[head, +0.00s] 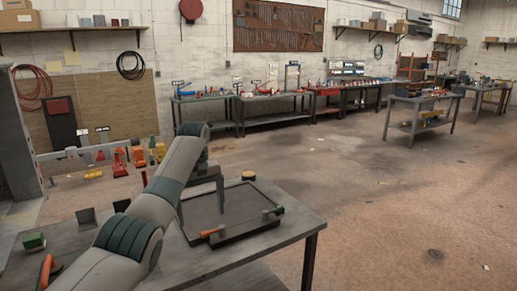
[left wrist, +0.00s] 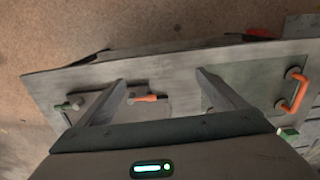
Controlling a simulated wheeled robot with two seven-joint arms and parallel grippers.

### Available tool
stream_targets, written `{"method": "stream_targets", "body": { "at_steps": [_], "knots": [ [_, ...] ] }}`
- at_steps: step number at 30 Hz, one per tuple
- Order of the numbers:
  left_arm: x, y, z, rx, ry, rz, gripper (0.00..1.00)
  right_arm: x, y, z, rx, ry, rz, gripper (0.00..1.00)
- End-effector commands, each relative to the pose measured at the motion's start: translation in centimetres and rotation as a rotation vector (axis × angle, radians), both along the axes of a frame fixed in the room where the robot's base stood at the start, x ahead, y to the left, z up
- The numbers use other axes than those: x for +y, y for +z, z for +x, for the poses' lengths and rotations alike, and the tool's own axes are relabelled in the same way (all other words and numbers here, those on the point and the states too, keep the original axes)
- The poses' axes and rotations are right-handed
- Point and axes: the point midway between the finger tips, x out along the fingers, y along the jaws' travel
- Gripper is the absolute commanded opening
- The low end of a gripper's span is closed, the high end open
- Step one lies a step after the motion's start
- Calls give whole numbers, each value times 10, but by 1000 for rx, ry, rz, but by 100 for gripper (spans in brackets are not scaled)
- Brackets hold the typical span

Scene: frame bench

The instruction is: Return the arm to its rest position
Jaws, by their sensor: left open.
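My left arm comes in from the lower left of the head view. My left gripper (head: 202,206) points down over the dark tray (head: 262,229) on the near bench. In the left wrist view my left gripper (left wrist: 160,78) has its two fingers wide apart, with nothing held between them. An orange-handled tool (head: 212,232) lies at the tray's near edge; it also shows between the fingers in the left wrist view (left wrist: 150,98). My right gripper is in neither view.
The near bench (head: 296,229) also bears a green block (head: 34,242), an orange handle (head: 46,269), a green-ended piece (head: 273,211) and a round tan piece (head: 248,175). A rail with coloured clamps (head: 120,163) stands left. Open floor (head: 400,200) lies right.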

Motion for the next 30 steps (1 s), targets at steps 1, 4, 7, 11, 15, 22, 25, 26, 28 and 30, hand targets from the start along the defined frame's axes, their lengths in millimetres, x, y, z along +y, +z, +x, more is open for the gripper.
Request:
{"method": "stream_targets", "body": {
  "at_steps": [1, 4, 7, 11, 15, 22, 25, 26, 28, 30],
  "knots": [
    [0, 0, 0, 0, 0, 0, 91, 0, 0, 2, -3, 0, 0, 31],
    [0, -6, -1, 0, -5, 0, 91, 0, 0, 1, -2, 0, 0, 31],
    [0, -13, -1, -3, -14, -1, 91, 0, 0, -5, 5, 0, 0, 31],
    [-1, -25, -3, -6, -27, -2, 91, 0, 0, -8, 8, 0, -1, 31],
    [-1, -42, -5, -11, -45, -4, 91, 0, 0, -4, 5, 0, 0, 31],
    [-3, -85, -14, -24, -93, -8, 91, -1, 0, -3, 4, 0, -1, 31],
    [-3, -110, -22, -32, -120, -12, 91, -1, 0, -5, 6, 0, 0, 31],
    [-3, -120, -25, -34, -130, -12, 91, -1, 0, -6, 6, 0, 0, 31],
    [-4, -144, -35, -43, -155, -14, 91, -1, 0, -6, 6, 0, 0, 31],
    [-4, -170, -47, -53, -185, -19, 91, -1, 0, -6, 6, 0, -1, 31]
  ]
}}
